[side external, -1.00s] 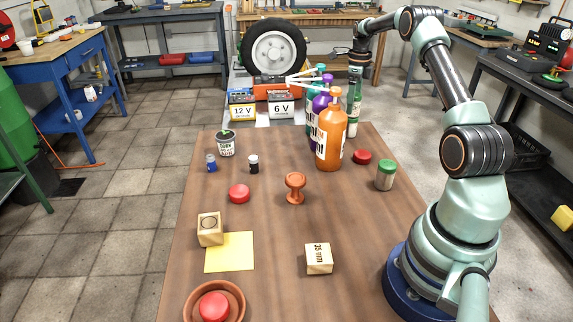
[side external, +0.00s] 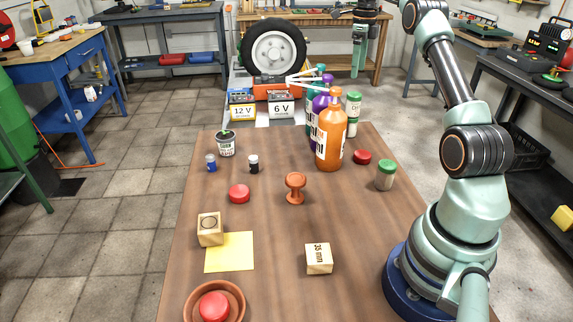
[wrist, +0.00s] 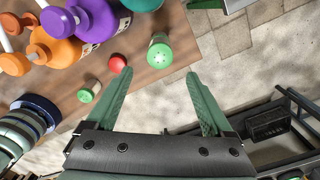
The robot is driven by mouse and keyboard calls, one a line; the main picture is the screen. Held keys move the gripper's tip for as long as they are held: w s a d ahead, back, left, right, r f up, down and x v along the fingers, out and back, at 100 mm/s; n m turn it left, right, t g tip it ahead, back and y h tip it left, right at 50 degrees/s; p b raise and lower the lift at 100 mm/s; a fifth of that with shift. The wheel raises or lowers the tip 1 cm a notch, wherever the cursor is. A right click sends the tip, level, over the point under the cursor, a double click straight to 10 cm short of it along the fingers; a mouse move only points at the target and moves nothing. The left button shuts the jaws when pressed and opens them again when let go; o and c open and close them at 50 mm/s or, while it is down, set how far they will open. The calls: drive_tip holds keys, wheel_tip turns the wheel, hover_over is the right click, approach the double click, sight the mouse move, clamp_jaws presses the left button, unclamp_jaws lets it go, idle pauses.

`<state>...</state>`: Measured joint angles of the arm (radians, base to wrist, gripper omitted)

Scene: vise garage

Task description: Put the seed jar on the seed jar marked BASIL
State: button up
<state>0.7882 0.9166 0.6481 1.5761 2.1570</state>
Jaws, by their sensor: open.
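A tall, upright white column with a green lid (side external: 353,112) stands at the table's far right corner, partly hidden by the orange bottle. Its label is only partly readable. It stands taller than the near jar; I cannot tell whether it is one jar or two stacked. In the wrist view its green dotted lid (wrist: 160,52) shows beyond my fingertips. A shorter jar with a green lid (side external: 385,175) stands near the right edge; it also shows in the wrist view (wrist: 88,92). My gripper (side external: 357,75) is open, empty, and above the tall column. The BASIL marking is not readable.
Orange (side external: 331,135) and purple (side external: 316,105) pump bottles stand just left of the column. A red disc (side external: 362,157) lies between it and the near jar. A terracotta knob (side external: 295,187), wooden blocks and small jars occupy the table's middle and left.

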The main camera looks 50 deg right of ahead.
drive_tip(key=shift+r, duration=0.25)
drive_tip(key=w+a+r+n, duration=0.1)
drive_tip(key=a+r+n, duration=0.1)
drive_tip(key=a, duration=0.1)
drive_tip(key=w+a+r+n, duration=0.1)
drive_tip(key=a+r+n, duration=0.1)
drive_tip(key=a+n, duration=0.1)
drive_tip(key=w+a+r+n+t, duration=0.1)
drive_tip(key=a+r+n, duration=0.1)
drive_tip(key=a, duration=0.3)
drive_tip(key=shift+a+r+n+h, duration=0.15)
drive_tip(key=shift+r+n+h, duration=0.25)
drive_tip(key=shift+n, duration=0.2)
drive_tip(key=s+a+r+n+t, duration=0.15)
drive_tip(key=s+a+n, duration=0.25)
drive_tip(key=a+n, duration=0.6)
drive_tip(key=s+a+n+t, duration=0.2)
drive_tip(key=s+a+n, duration=0.2)
drive_tip(key=a+n, duration=0.55)
drive_tip(key=s+a+f+n+t, duration=0.1)
drive_tip(key=s+a+f+n, duration=0.4)
drive_tip(key=a, duration=0.4)
drive_tip(key=shift+s+f+n+y, duration=0.15)
drive_tip(key=shift+s+n+y, duration=0.25)
drive_tip(key=shift+s+n, duration=0.15)
